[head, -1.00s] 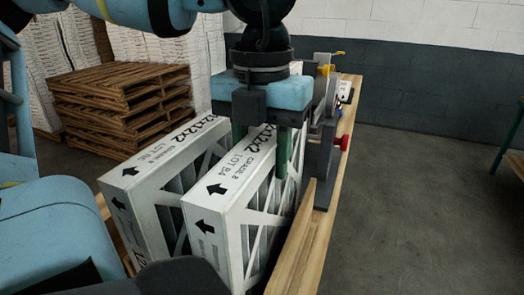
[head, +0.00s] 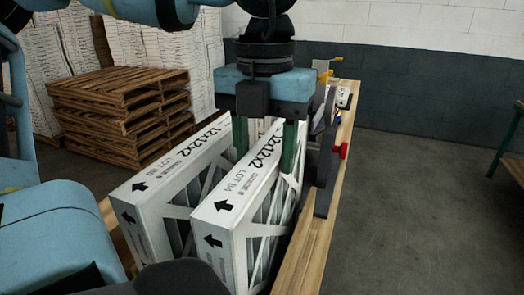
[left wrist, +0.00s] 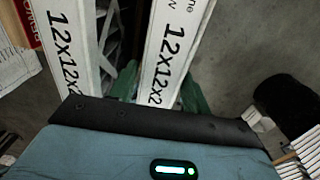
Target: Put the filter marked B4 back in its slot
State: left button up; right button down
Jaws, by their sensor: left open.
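The filter marked LOT B4 (head: 238,188) is a white-framed pleated panel standing on edge, the right of two side by side, its arrow pointing left. My left gripper (head: 266,148) is open above its far part, with one green finger on each side of the frame. The left wrist view shows the white 12x12x2 top edge of this filter (left wrist: 170,50) between the green fingers (left wrist: 158,92). Contact cannot be judged. The slot is not clearly seen. My right gripper is not in view.
A second white filter (head: 160,177) stands close on the left, with a narrow gap between. A wooden bench edge (head: 310,245) runs along the right, with a dark fixture and red knob (head: 343,150) near the gripper. Pallets (head: 120,100) are stacked behind left. Open floor lies right.

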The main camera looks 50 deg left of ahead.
pick_arm(q)
jog(key=shift+r+p, duration=0.85)
jog(key=shift+r, duration=1.2)
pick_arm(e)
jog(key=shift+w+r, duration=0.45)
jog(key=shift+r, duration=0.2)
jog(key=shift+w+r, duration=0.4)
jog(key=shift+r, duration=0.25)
pick_arm(q)
jog(key=o, duration=0.5)
jog(key=shift+o, duration=0.2)
jog(key=shift+r, duration=0.25)
notch_tip(320, 180, up, 7)
jog(key=shift+r, duration=0.15)
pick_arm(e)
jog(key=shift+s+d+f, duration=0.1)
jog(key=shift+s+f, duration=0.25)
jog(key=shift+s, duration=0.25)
